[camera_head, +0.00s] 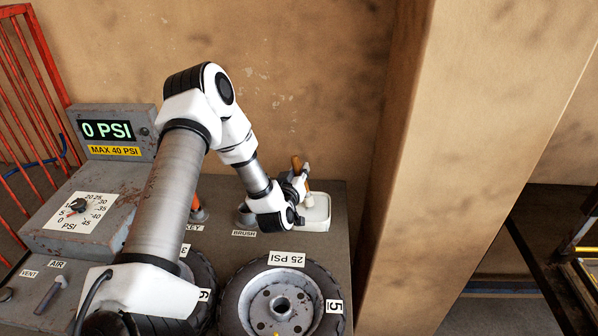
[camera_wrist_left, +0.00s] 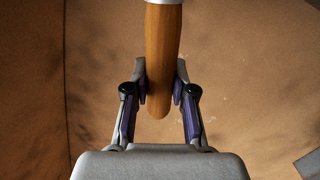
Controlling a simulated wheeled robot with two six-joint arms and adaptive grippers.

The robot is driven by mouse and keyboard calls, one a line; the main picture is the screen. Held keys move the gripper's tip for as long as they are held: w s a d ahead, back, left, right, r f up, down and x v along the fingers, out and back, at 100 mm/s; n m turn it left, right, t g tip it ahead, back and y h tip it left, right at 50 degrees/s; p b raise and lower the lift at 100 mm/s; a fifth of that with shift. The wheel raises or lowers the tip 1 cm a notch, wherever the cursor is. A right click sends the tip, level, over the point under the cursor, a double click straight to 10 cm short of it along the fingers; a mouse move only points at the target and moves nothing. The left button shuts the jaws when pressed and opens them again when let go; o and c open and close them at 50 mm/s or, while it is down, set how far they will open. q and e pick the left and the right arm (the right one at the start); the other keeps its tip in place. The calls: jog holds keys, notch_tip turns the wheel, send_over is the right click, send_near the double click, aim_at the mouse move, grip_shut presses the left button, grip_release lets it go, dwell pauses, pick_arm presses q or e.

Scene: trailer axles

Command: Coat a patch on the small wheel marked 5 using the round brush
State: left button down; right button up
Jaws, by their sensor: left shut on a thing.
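The small wheel marked 5 (camera_head: 262,309) lies flat on the bench at the front centre, with a 25 PSI label at its far edge and the 5 tag on its right. My left gripper (camera_head: 299,188) is shut on the wooden handle of the round brush (camera_wrist_left: 159,60) in the left wrist view, where the fingers sit on both sides of the handle. In the head view the gripper is behind the wheel, at the white tray (camera_head: 318,222). The brush's pale head is low over or in the tray; I cannot tell if it touches. My right gripper is out of view.
A pressure box (camera_head: 90,212) with a dial and a 0 PSI display (camera_head: 107,131) is at left. A wall pillar (camera_head: 440,170) rises right of the bench.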

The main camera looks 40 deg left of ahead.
aim_at(299, 161)
pick_arm(q)
jog(key=shift+f+b, duration=0.35)
jog(key=shift+f, duration=0.15)
dwell(1.1)
notch_tip(299, 161, up, 7)
jog(key=p, duration=0.6)
jog(key=shift+r, duration=0.1)
jog(key=shift+f, duration=0.2)
dwell(0.5)
